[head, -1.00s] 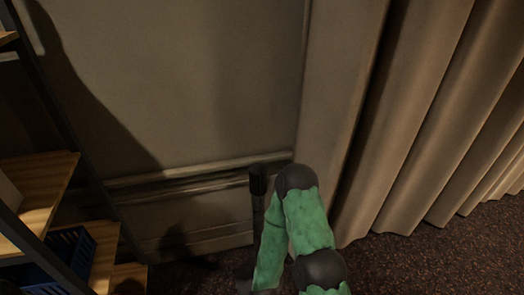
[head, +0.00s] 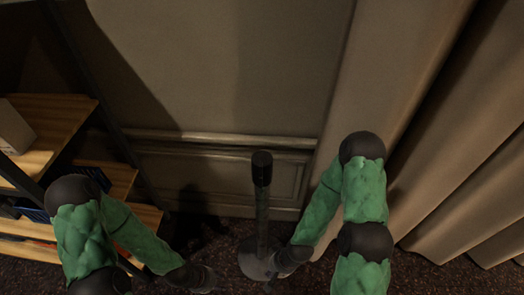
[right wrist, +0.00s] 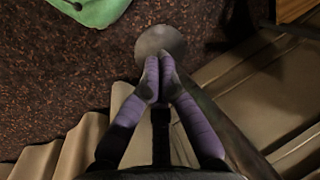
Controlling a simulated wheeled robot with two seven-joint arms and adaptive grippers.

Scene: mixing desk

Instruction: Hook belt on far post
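A dark post (head: 262,205) with a black top stands upright on a round base (head: 257,262) in the head view. In the right wrist view its round grey base (right wrist: 160,42) lies beyond the fingertips and the pole (right wrist: 225,130) runs to the lower right. My right gripper (right wrist: 159,78) has its purple fingers together at the tips, beside the pole; nothing is clearly seen between them. In the head view it is low, just right of the post. My left gripper (head: 208,280) is low, left of the post; its fingers are too dark to read. I see no belt.
A wooden shelf unit (head: 62,120) with a pale box (head: 14,128) and a dark blue bin (head: 35,211) stands at the left. A panelled wall (head: 215,95) is behind the post. Curtains (head: 440,190) hang at the right. Dark speckled carpet covers the floor.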

